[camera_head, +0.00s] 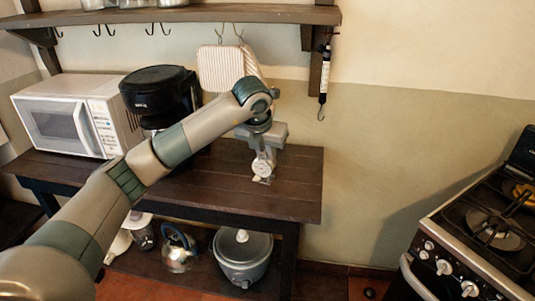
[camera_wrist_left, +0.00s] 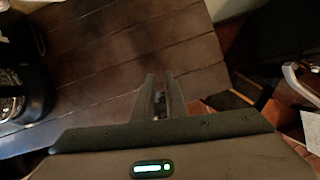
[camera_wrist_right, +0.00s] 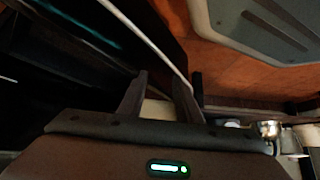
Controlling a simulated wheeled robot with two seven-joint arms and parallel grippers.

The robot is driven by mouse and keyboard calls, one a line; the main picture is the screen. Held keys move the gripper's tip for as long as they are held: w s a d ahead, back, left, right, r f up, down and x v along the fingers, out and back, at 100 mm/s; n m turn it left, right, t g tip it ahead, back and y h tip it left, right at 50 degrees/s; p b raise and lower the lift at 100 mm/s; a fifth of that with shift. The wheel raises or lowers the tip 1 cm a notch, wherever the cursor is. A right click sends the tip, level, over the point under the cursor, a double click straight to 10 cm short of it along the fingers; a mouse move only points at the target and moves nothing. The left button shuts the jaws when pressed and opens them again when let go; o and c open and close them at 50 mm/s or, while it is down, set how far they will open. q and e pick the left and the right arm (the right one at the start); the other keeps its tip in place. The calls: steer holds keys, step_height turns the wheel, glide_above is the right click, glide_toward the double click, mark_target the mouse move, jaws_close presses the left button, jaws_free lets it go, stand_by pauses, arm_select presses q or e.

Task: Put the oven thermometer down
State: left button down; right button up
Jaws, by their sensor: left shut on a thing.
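The oven thermometer (camera_head: 261,168) shows a round pale dial in the head view, at the right part of the dark wooden table. My left gripper (camera_head: 264,155) points down over the tabletop and is shut on it. I cannot tell whether the thermometer's lower end touches the wood. In the left wrist view, the fingers of my left gripper (camera_wrist_left: 161,80) are close together with a small dark part between them; the dial is hidden there. My right gripper (camera_wrist_right: 165,78) shows only in the right wrist view, its fingers apart, with nothing seen held between them.
The table (camera_head: 300,195) is clear around the left gripper. A black coffee maker (camera_head: 160,92) and a white microwave (camera_head: 75,115) stand to the left. A striped pot holder (camera_head: 220,68) hangs behind. A pot (camera_head: 243,255) stands on the lower shelf; a stove (camera_head: 480,230) is at right.

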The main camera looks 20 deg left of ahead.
arm_select(q)
steer(key=s+d+f+n+g, duration=0.2)
steer(key=s+n, duration=0.6)
steer(key=n, duration=0.4)
steer(key=s+d+f+n+g, duration=0.2)
steer(key=s+d+n+g, duration=0.2)
steer(key=s+n, duration=0.4)
steer(key=s+d+f+n+g, duration=0.2)
steer(key=s+n, duration=0.7)
steer(key=n, duration=0.6)
steer(key=shift+d+f+n+g, duration=0.3)
steer(key=shift+d+f+g, duration=0.05)
steer(key=shift+d+g, duration=0.25)
